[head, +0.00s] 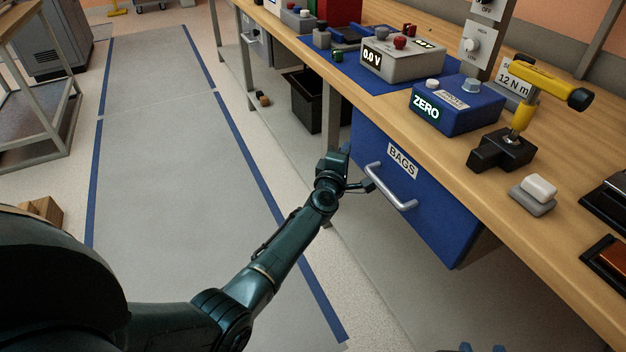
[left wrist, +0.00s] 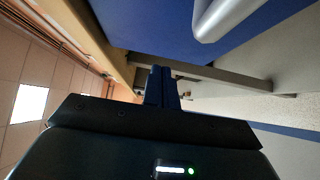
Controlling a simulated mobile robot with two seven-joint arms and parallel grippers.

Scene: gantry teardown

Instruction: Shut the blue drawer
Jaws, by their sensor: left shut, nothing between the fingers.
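The blue drawer (head: 440,221) hangs under the workbench, with a BAGS label and a silver bar handle (head: 392,188). Its front runs along the bench edge; I see no gap or drawer interior above it. In the left wrist view the blue front (left wrist: 165,25) and handle (left wrist: 218,18) fill the top. My left gripper (head: 369,186) is shut and empty, close to the handle's left end. Its fingers (left wrist: 162,88) appear apart from the handle in the wrist view. Small bluish tips at the bottom edge, possibly my right gripper (head: 481,349), are mostly cut off.
The wooden workbench (head: 545,225) holds a blue ZERO box (head: 455,108), a grey meter (head: 402,62) and a yellow torque tool (head: 535,85) above the drawer. A bench leg (head: 331,115) and black bin (head: 305,100) stand left of it. The floor (head: 180,150) left is clear.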

